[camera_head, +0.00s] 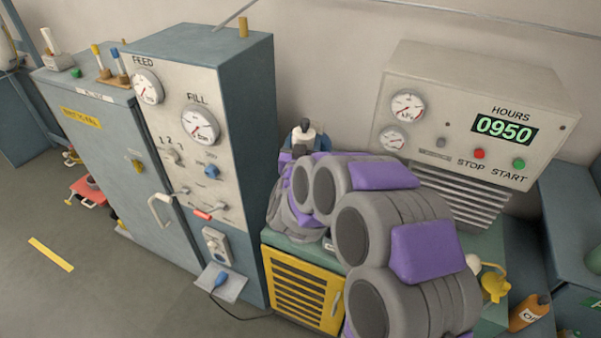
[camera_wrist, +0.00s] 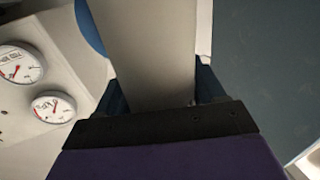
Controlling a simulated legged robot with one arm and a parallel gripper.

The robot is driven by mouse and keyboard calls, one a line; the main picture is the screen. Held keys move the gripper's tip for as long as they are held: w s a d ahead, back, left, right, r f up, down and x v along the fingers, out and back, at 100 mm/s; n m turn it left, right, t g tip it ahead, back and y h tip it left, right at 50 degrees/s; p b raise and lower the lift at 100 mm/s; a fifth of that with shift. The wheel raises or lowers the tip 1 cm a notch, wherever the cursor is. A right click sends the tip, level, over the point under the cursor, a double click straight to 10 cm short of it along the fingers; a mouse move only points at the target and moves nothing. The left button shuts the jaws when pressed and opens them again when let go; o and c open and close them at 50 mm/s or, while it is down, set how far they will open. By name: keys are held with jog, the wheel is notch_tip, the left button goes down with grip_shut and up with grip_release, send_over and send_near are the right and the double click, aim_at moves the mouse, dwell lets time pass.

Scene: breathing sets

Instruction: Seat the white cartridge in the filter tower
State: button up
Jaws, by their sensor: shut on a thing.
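The white cartridge, a pale body with a dark cap, shows small in the head view (camera_head: 303,138) beyond my arm. In the wrist view it is a broad pale column (camera_wrist: 155,50) running up and away between the blue fingers. My gripper (camera_wrist: 160,90) is shut on it, one finger on each side. In the head view my gripper (camera_head: 306,147) is partly hidden by my arm, near the wall. I cannot pick out the filter tower or its opening for certain; my arm covers much of the middle. The cartridge's far end is out of the wrist view.
A blue-grey panel cabinet (camera_head: 248,100) with FEED and FILL gauges stands left of the gripper. A pale machine (camera_head: 450,85) with gauges and an HOURS display stands right. A yellow grille (camera_head: 302,290) is below. Open floor (camera_head: 100,285) lies at front left.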

jog(key=f, duration=0.1)
jog(key=d+f, duration=0.1)
jog(key=f, duration=0.3)
jog(key=shift+d+f+b, duration=0.15)
jog(key=shift+d+b, duration=0.15)
grip_shut()
jog(key=shift+a+f, duration=0.1)
jog(key=shift+a, duration=0.25)
jog(key=f, duration=0.1)
jog(key=a+f, duration=0.1)
jog(key=f, duration=0.1)
jog(key=shift+b, duration=0.4)
jog(key=shift+d+f, duration=0.15)
jog(key=shift+f, duration=0.05)
jog(key=shift+d+r, duration=0.1)
jog(key=shift+d, duration=0.05)
jog(key=shift+s+f, duration=0.15)
jog(key=shift+f, duration=0.15)
